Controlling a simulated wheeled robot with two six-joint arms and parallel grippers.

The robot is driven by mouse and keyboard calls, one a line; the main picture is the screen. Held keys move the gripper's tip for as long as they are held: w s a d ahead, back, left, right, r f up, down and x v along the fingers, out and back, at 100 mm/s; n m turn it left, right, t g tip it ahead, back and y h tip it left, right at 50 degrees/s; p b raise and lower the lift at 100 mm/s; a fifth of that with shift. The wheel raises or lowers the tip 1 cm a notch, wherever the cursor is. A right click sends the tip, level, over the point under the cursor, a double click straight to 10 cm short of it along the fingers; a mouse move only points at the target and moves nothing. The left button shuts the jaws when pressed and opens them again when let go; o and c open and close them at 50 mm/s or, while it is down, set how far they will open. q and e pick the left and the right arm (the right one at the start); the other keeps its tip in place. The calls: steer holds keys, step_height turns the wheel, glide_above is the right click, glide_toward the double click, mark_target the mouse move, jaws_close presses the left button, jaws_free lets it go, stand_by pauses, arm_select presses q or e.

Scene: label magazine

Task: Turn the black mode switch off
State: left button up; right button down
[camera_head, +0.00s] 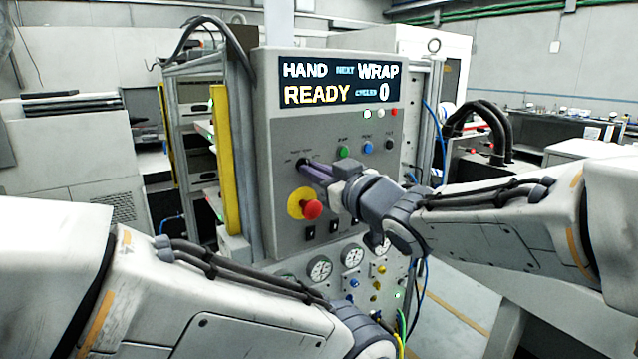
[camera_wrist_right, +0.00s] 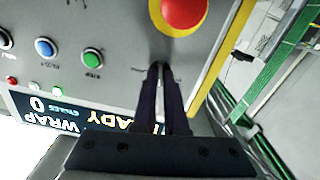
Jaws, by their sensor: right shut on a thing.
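The black mode switch (camera_head: 302,161) is on the grey control panel (camera_head: 283,122), above and left of the red emergency button. My right gripper (camera_head: 308,168) reaches in from the right, its fingers shut on the switch at the panel face. In the right wrist view, the fingertips of my right gripper (camera_wrist_right: 162,70) meet the upside-down panel, and the fingers hide most of the switch, so its angle cannot be told. The display (camera_head: 338,83) reads HAND, NEXT WRAP, READY, CYCLES 0. My left arm shows at the lower left; its gripper is out of view.
The red emergency button (camera_head: 312,210) on its yellow ring sits just below my right fingers. Green (camera_head: 343,152), blue (camera_head: 367,147) and black (camera_head: 390,144) buttons line up to the right. Gauges (camera_head: 320,268) and small knobs lie below. A yellow post (camera_head: 222,158) stands left of the panel.

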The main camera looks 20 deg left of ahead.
steer(key=n+b, duration=0.6)
steer(key=n, duration=0.5)
steer(key=shift+s+a+r, duration=0.1)
steer(key=shift+n, duration=0.4)
steer(key=c, duration=1)
jaws_free()
steer(key=shift+a, duration=0.1)
steer(key=shift+o, duration=0.2)
